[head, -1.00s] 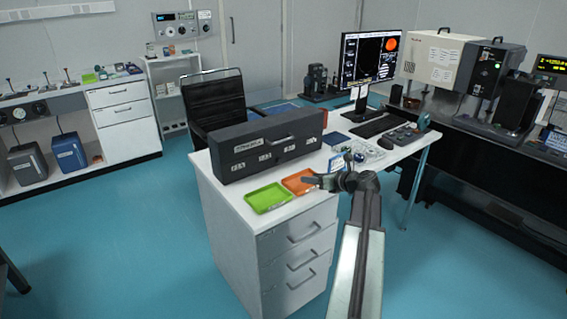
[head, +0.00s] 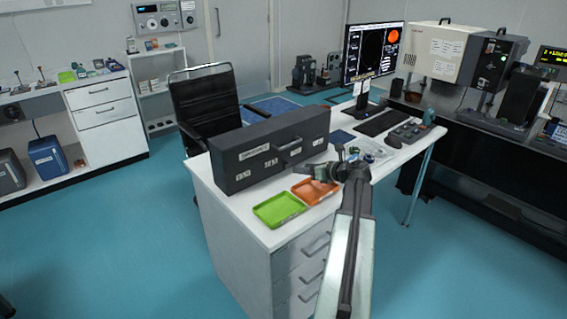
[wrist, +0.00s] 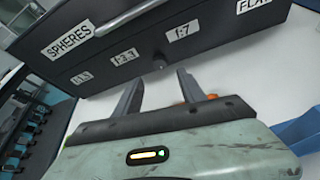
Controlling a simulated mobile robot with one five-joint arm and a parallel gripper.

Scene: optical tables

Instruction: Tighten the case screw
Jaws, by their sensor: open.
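A dark grey case (head: 270,148) with a handle and white labels stands on the white desk. Its labelled front also shows in the wrist view (wrist: 210,40), tilted in the picture, with "SPHERES" and "f:7" readable. A small pale spot (wrist: 160,63) shows low on this front, between my fingers; I cannot tell whether it is the screw. My gripper (head: 318,169) is in front of the case's right part, above the desk by the orange tray. In the wrist view my gripper (wrist: 157,82) has its two fingers apart, pointing at the case front, with nothing between them.
A green tray (head: 280,210) and an orange tray (head: 315,191) lie on the desk in front of the case. A monitor (head: 372,52), a keyboard (head: 381,123) and small parts lie to the right. A black chair (head: 205,100) stands behind. Blue floor is clear at left.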

